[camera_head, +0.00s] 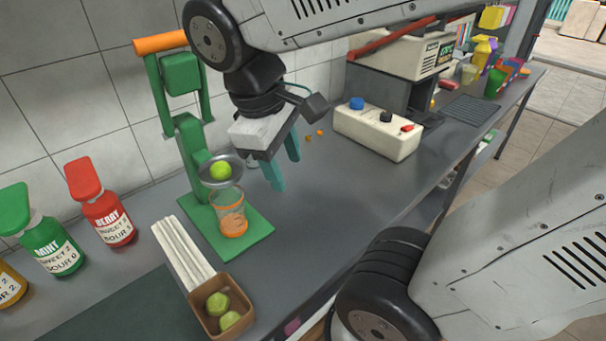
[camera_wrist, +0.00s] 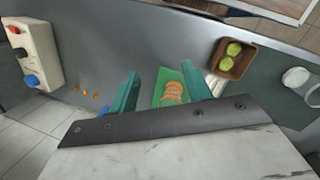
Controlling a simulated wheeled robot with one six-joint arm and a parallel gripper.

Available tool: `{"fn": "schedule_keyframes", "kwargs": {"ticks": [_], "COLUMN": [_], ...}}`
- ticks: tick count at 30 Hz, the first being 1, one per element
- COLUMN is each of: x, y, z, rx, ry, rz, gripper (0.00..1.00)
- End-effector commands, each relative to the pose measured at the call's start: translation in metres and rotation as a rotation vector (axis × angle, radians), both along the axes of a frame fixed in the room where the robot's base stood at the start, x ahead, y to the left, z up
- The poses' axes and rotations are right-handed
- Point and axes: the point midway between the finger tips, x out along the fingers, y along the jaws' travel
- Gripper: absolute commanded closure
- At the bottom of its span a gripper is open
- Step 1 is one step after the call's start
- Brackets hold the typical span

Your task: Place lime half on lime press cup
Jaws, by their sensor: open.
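A lime half (camera_head: 221,170) rests in the metal cup (camera_head: 207,165) of the green lime press (camera_head: 190,135), whose orange handle is raised. A glass with orange markings (camera_head: 231,215) stands on the press base under the cup; it also shows in the wrist view (camera_wrist: 174,92). My gripper (camera_head: 282,165) hangs just right of the cup, apart from the lime half. Its teal fingers (camera_wrist: 163,92) are spread with nothing held between them. The cup and its lime half are not visible in the wrist view.
A brown box (camera_head: 221,312) holds two lime pieces, with white strips (camera_head: 182,250) beside it. Red (camera_head: 103,212) and green (camera_head: 52,245) syrup bottles stand at left. A cream control box (camera_head: 376,132) is at the back. The counter right of the press is mostly clear.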

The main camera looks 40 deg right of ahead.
Motion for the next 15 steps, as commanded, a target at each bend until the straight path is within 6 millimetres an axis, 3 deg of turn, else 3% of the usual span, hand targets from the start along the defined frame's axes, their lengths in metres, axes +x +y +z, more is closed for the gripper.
{"fn": "schedule_keyframes", "kwargs": {"ticks": [3, 6, 15], "x": [-0.025, -0.036, -0.044], "y": [-0.004, -0.003, -0.001], "z": [-0.001, -0.004, -0.005], "rx": [0.116, 0.183, 0.238], "ry": [-0.118, -0.182, -0.231], "rz": [-0.213, -0.334, -0.428], "gripper": [0.51, 0.51, 0.51]}}
